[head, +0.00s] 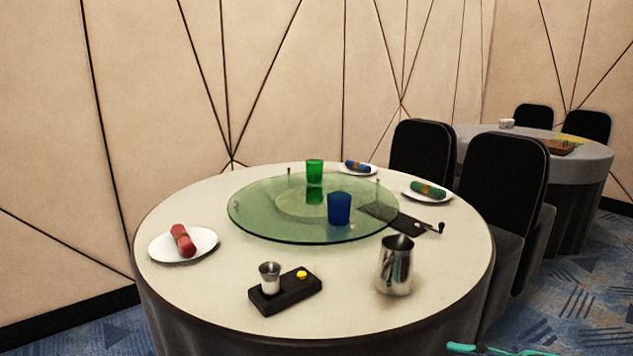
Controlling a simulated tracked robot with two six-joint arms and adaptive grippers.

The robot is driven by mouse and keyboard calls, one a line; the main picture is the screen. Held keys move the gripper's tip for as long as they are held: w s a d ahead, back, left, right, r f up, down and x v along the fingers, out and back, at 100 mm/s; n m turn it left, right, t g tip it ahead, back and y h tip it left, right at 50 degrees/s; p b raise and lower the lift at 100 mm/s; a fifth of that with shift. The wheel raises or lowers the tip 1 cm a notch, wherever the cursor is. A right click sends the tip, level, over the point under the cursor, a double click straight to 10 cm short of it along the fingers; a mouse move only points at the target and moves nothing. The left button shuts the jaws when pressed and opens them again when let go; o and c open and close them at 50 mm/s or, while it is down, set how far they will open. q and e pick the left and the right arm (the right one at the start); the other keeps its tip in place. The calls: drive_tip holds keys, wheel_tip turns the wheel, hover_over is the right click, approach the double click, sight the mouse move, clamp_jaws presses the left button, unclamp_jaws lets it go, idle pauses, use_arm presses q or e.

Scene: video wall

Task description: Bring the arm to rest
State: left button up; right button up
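No arm shows clearly in the head view. A small teal and dark piece, which looks like part of my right gripper (492,350), shows at the bottom edge right of centre. Most of it is cut off, so its fingers and anything in them cannot be made out. It is in front of the round table (210,285), near its front right side. My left gripper is out of view.
Black chairs (503,185) stand right.

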drive_tip(key=s+a+f+n+g, duration=0.1)
drive_tip(key=s+a+f+g, duration=0.15)
drive_tip(key=f, duration=0.55)
drive_tip(key=s+a+f+g, duration=0.1)
drive_tip(key=a+f+g, duration=0.25)
drive_tip(key=f, duration=0.45)
drive_tip(key=s+a+f+n+g, duration=0.1)
drive_tip(key=s+a+f+g, duration=0.15)
drive_tip(key=f, duration=0.55)
drive_tip(key=s+a+f+n+g+h, duration=0.1)
drive_tip(key=s+f+n+g+h, duration=0.4)
drive_tip(key=s+f, duration=0.7)
drive_tip(key=w+d+f+n+t+h, duration=0.15)
drive_tip(key=w+f+n+t, duration=0.25)
drive_tip(key=f+n, duration=0.5)
wheel_tip(320, 180, up, 27)
drive_tip(key=p, duration=2.6)
drive_tip(key=shift+w+a+f+t, duration=0.2)
drive_tip(key=shift+w+t, duration=0.15)
drive_tip(key=shift+w, duration=0.1)
